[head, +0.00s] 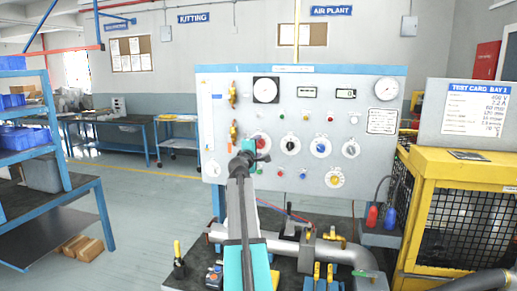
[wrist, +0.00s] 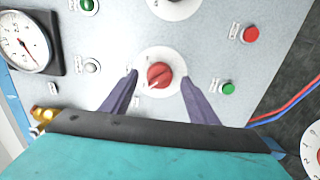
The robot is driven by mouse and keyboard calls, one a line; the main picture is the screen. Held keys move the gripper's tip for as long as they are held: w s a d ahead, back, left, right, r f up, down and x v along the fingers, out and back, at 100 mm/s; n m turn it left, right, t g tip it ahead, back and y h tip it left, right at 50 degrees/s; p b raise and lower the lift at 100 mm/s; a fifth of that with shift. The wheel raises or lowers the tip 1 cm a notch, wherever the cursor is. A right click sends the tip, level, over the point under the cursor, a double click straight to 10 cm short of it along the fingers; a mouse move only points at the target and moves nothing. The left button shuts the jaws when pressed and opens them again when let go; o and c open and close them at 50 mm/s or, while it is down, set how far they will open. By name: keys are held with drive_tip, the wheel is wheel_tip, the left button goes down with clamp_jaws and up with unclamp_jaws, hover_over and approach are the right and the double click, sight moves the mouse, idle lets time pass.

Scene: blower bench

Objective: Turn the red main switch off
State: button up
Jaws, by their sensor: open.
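The red main switch (wrist: 160,75) is a round red knob on a pale round plate on the grey panel. In the wrist view it sits between the tips of my two fingers, and a light pointer mark on it points down and left. My gripper (wrist: 158,80) is open, with one finger on each side of the knob. I cannot tell how far the fingertips are from the panel. In the head view a red knob (head: 260,138) shows partly behind my gripper (head: 262,157), which is at the panel's lower left part.
The panel (head: 225,165) also carries gauges (wrist: 25,42), a green button (wrist: 228,88), a red button (wrist: 250,34) and other knobs (head: 321,147) close by. Pipes (head: 340,252) stand below on the bench. A yellow cage (head: 425,165) stands at the right.

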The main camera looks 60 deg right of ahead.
drive_tip(key=b+v, duration=0.2)
drive_tip(key=v, duration=1)
drive_tip(key=shift+b, duration=0.4)
idle(0.3)
